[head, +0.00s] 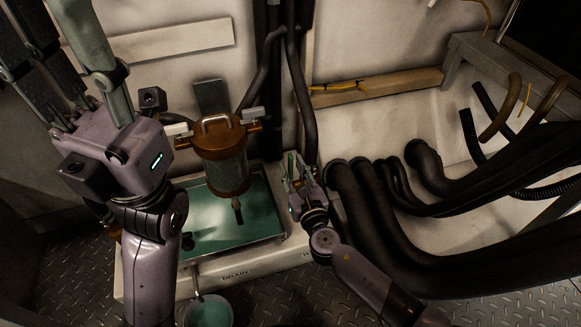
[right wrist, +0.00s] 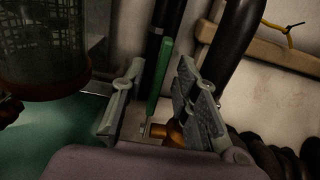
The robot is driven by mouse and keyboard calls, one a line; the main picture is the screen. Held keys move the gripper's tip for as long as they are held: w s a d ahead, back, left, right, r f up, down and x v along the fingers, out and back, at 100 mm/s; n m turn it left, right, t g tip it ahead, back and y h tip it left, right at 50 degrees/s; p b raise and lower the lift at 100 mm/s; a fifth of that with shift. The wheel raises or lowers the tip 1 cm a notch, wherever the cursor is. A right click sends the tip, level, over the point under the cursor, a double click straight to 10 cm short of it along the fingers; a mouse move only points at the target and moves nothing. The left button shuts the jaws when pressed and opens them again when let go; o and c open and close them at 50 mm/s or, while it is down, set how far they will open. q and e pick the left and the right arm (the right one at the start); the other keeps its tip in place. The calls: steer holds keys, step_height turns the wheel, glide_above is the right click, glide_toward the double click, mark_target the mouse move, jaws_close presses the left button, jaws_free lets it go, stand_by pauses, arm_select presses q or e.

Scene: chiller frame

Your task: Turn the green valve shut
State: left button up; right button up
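The green valve shows best in the right wrist view, as a long green lever handle (right wrist: 160,75) standing nearly upright above a brass body (right wrist: 176,133). In the head view the green lever (head: 291,165) is small and partly covered by my right gripper (head: 297,172). In the right wrist view my right gripper (right wrist: 158,98) is open, with one finger on each side of the lever. Gaps show between the lever and both fingers. My left gripper (head: 62,55) is raised at the upper left of the head view, its fingers spread apart, with nothing seen between them.
A brown-capped strainer (head: 222,135) with a mesh cylinder hangs left of the valve, over a tray of green liquid (head: 262,205). A bucket (head: 208,310) stands below. Thick black hoses (head: 380,225) crowd the right side. A dark vertical pipe (head: 303,90) runs behind the valve.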

steer(key=shift+x, duration=0.95)
jaws_close()
